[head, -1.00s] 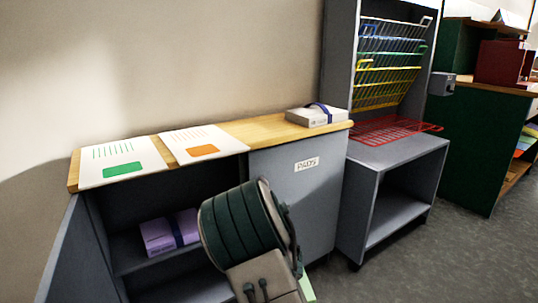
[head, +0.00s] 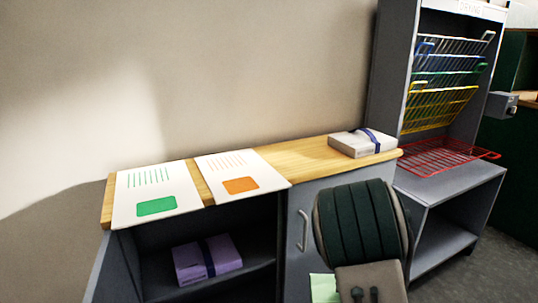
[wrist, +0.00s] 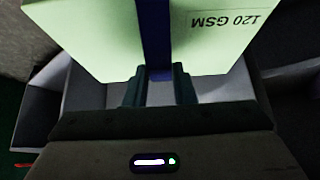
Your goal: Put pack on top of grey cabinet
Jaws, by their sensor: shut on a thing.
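My gripper (wrist: 160,78) is shut on a pale green pack (wrist: 95,35) with a dark blue band and "120 GSM" print, seen in the wrist view. In the head view, a corner of the green pack (head: 323,288) shows beside my wrist, in front of the cabinet; my fingers are hidden there. The grey cabinet (head: 298,205) has a wooden top (head: 300,158). A white pack with a blue band (head: 352,145) lies on the top's right end. A purple pack (head: 205,262) lies inside the cabinet's open left part.
Two sheets, one with a green block (head: 150,185) and one with an orange block (head: 238,172), lie on the top's left half. Bare wood shows between them and the white pack. A grey drying rack (head: 455,195) with coloured wire shelves stands at right.

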